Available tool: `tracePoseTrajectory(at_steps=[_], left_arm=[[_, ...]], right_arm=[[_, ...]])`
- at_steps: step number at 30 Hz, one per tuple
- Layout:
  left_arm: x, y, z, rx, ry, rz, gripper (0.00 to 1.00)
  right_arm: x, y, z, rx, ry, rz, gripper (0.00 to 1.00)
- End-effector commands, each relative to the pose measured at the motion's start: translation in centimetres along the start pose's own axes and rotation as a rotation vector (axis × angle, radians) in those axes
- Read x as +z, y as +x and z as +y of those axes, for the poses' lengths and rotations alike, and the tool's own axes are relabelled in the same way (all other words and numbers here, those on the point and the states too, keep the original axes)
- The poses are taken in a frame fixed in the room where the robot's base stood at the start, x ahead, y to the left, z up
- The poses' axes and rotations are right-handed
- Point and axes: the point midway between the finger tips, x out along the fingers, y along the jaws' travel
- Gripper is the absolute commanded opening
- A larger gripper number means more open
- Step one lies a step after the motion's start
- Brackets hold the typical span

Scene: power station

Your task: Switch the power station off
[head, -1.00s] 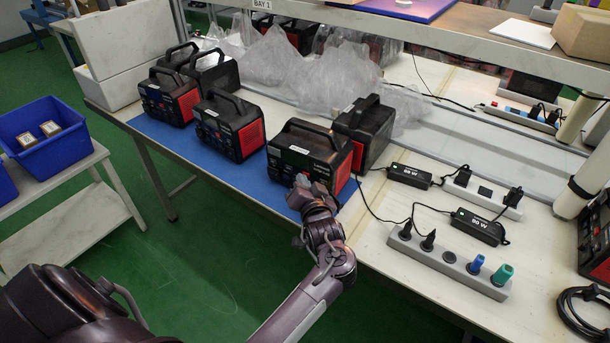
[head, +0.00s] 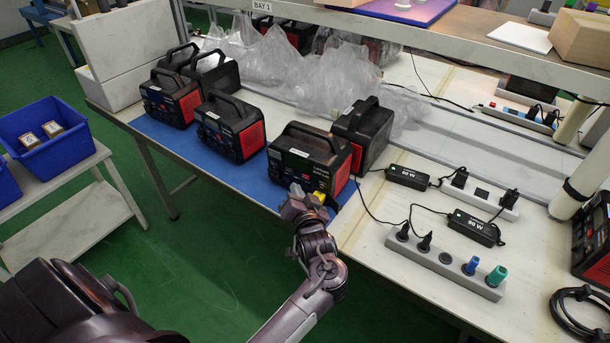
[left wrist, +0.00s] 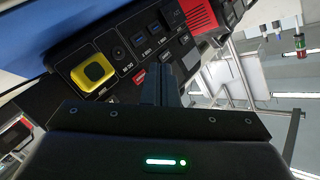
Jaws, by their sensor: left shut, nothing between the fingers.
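The power station (head: 308,158), a black box with a top handle and red side panels, stands at the front edge of the blue mat (head: 255,185). Its front panel fills the upper part of the left wrist view (left wrist: 130,55), tilted, with a yellow square part (left wrist: 92,68), a round socket and several small ports. My left gripper (head: 297,194) is shut and empty, just in front of the panel's lower part. Its fingers (left wrist: 160,80) point at the panel in the left wrist view and hide part of it. I cannot tell if they touch it. My right gripper is not in view.
More black-and-red stations (head: 230,127) stand left on the mat, and another (head: 361,132) behind. A power strip (head: 445,262) with plugs and adapters (head: 475,227) lie to the right with cables. Plastic wrap (head: 335,80) lies behind. Green floor is clear in front.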

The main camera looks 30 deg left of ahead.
Motion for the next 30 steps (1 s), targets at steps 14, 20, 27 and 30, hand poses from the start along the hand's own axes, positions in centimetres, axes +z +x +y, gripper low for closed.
tracePoseTrajectory(at_steps=[14, 20, 27, 30], left_arm=[[2.1, -3.1, -2.4, 0.001, 0.001, 0.000, 0.00], [2.3, -3.3, -2.4, 0.000, 0.000, 0.001, 0.00], [2.3, -3.3, -2.4, 0.000, 0.000, 0.001, 0.00], [2.3, -3.3, -2.4, 0.000, 0.000, 0.001, 0.00]], right_arm=[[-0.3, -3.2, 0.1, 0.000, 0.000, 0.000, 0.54], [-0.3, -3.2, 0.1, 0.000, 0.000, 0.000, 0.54], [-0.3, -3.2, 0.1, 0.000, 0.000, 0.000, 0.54], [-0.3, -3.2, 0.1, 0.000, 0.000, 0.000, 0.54]])
